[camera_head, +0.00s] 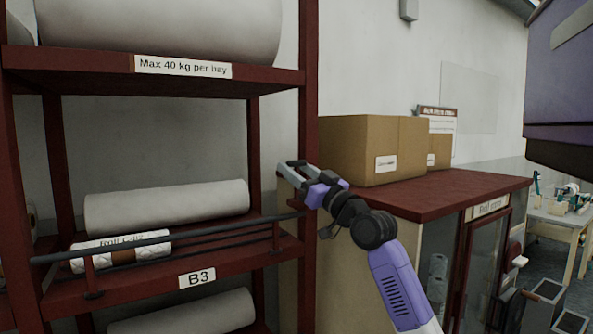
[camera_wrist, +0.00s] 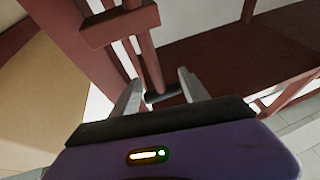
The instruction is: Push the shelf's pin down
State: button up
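The dark red shelf (camera_head: 308,120) fills the left of the head view, with a dark retaining bar (camera_head: 200,233) across the front of bay B3. My gripper (camera_head: 286,168) is in front of the shelf's right post, above the bar's right end. In the wrist view my gripper (camera_wrist: 160,76) is open, its two grey fingers apart. A thin red upright (camera_wrist: 150,65) with a short dark piece (camera_wrist: 162,95) at its end shows between the fingers. I cannot tell whether this is the pin, or whether a finger touches it. No pin shows clearly in the head view.
A white roll (camera_head: 165,205) and a smaller labelled roll (camera_head: 122,252) lie in bay B3. A red-topped cabinet (camera_head: 440,193) bearing cardboard boxes (camera_head: 365,150) stands close on the right, behind my arm. A workbench (camera_head: 560,215) is at the far right.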

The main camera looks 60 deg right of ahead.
aim_at(298, 191)
grip_shut()
notch_tip(298, 191, down, 5)
jog(key=b, duration=0.7)
jog(key=shift+f, duration=0.1)
jog(key=o, duration=1)
grip_release()
jog(key=shift+o, duration=0.2)
jog(key=shift+s, duration=0.1)
jog(key=b+v, duration=0.2)
jog(key=v, duration=0.5)
jog(key=shift+s+a+f, duration=0.15)
jog(key=shift+s+a, duration=0.05)
jog(key=shift+s, duration=0.1)
